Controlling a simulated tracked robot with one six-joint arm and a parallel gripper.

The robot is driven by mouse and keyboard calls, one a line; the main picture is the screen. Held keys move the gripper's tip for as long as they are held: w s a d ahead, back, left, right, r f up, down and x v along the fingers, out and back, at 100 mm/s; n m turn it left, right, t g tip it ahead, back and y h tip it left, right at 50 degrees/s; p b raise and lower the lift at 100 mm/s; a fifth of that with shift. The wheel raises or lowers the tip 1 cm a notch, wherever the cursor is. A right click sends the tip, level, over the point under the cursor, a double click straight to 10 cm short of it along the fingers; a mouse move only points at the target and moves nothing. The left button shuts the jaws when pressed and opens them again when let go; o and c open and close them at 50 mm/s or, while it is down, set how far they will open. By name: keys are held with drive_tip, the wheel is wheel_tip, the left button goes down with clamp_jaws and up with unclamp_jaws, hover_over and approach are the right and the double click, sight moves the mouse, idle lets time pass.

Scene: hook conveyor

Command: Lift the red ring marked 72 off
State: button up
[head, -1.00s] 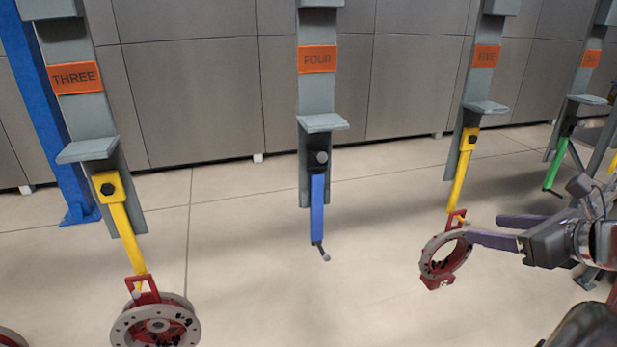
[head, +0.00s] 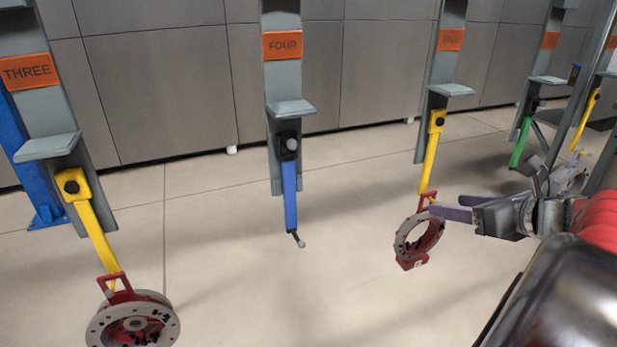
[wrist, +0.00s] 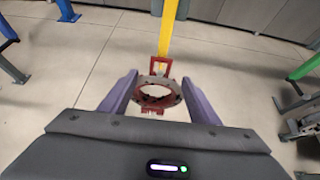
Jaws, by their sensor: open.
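A red and grey ring (head: 419,238) with a red bail hangs from the yellow hook (head: 430,157) under the orange sign FIVE (head: 450,39). A small pale mark shows on its red lower block, but I cannot read it. My gripper (head: 452,212) is at the ring's upper right in the head view. In the wrist view the ring (wrist: 158,103) lies between the two purple fingers of my gripper (wrist: 160,92), which are open with a gap on each side. The ring's bail is still around the lower end of the yellow hook (wrist: 168,37).
Another red and grey wheel (head: 133,322) hangs from the yellow hook under THREE (head: 26,72). The blue hook (head: 289,196) under FOUR (head: 283,45) is empty. A green hook (head: 520,143) hangs to the right. Open floor lies below.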

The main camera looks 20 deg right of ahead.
drive_tip(key=shift+x, duration=2.05)
drive_tip(key=shift+x, duration=2.6)
drive_tip(key=shift+c, duration=0.4)
clamp_jaws()
